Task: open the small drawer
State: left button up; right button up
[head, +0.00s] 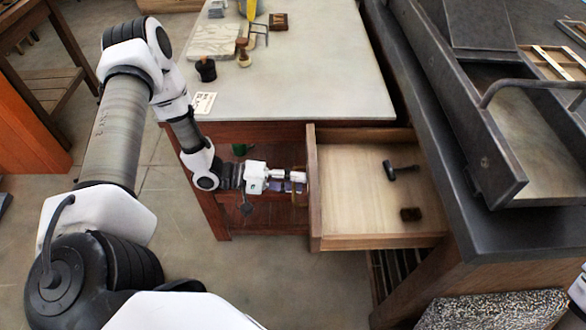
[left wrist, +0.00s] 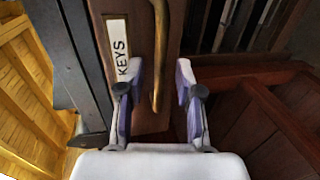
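The small drawer (head: 350,205) is pulled well out from under the pale tabletop in the head view. A dark hammer and a small brown block lie in it. The left wrist view shows its wooden front (left wrist: 115,20) with a "KEYS" label and a curved brass handle (left wrist: 159,50). My left gripper (head: 298,178) is at the drawer front, by the handle. In the left wrist view its two fingers (left wrist: 157,85) are spread on either side of the handle's lower end, with visible gaps. My right gripper is out of view.
The pale-topped table (head: 320,70) carries a dark cup (head: 206,70), a stamp and other small items. A large dark press (head: 470,120) stands close on the drawer's right. Open floor (head: 320,290) lies in front of the drawer.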

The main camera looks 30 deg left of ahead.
pick_arm(q)
jog(key=v, duration=0.7)
jog(key=shift+a, duration=0.2)
jog(key=shift+s, duration=0.15)
